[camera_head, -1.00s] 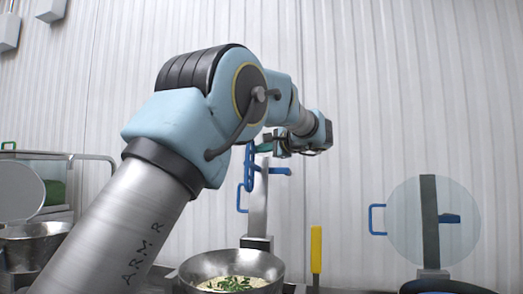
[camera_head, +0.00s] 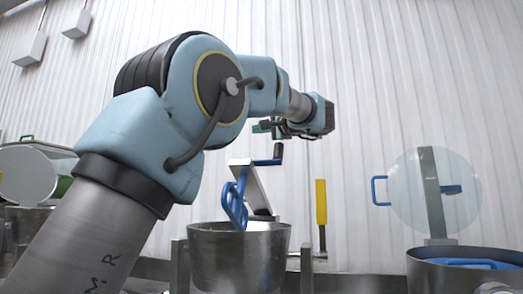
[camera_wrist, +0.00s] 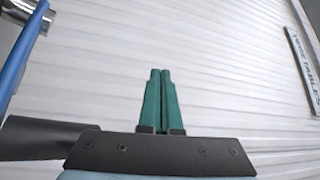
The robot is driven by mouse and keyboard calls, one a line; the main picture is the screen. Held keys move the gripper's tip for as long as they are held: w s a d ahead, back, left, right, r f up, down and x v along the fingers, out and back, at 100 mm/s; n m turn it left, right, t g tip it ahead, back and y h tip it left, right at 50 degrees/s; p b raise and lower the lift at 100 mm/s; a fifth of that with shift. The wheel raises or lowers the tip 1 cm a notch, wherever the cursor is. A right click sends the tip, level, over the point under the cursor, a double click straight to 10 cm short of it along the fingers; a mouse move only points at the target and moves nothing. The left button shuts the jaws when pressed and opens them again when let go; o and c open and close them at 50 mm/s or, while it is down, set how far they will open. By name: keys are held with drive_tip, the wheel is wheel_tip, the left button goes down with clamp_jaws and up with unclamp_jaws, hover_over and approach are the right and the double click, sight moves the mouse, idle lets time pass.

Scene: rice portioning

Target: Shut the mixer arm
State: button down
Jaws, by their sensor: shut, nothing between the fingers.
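The mixer arm (camera_head: 262,188) is a flat metal bar behind the pot. It tilts forward, with its blue paddle (camera_head: 234,203) hanging at the mouth of the metal pot (camera_head: 238,258). A blue handle with a dark grip (camera_head: 277,154) sticks out at its upper end. My gripper (camera_head: 261,127) is above the mixer arm and looks apart from it. In the wrist view its green fingers (camera_wrist: 161,74) are together with nothing between them. A blue bar (camera_wrist: 22,55) shows at the left edge there; I cannot tell which part it is. The pot's contents are hidden.
A yellow-handled tool (camera_head: 321,202) stands right of the pot. Further right are a round clear lid (camera_head: 408,190) with a blue handle and another pot (camera_head: 425,275). More metal pots (camera_head: 25,228) and a lid stand at left. A ribbed wall is behind.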

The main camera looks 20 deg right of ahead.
sight(250, 160)
drive_tip(key=s+a+f+n+b, duration=0.1)
drive_tip(key=s+f+b, duration=0.1)
drive_tip(key=b, duration=0.4)
drive_tip(key=s+a+f+n+t+y+b, duration=0.1)
drive_tip(key=s+a+f+n+b, duration=0.1)
drive_tip(key=b, duration=0.4)
drive_tip(key=s+a+f+n+t+y+b, duration=0.1)
drive_tip(key=s+a+f+b, duration=0.1)
drive_tip(key=b, duration=0.5)
drive_tip(key=shift+f, duration=0.65)
drive_tip(key=s+a+f+n+y+b, duration=0.2)
drive_tip(key=f+b, duration=0.3)
drive_tip(key=b, duration=0.5)
drive_tip(key=s+a+f+n+y+b, duration=0.1)
drive_tip(key=f+n+b, duration=0.3)
drive_tip(key=b, duration=0.6)
drive_tip(key=shift+s+a+f+t+y, duration=0.4)
drive_tip(key=shift+s+a+f, duration=0.15)
drive_tip(key=shift+s+f, duration=0.3)
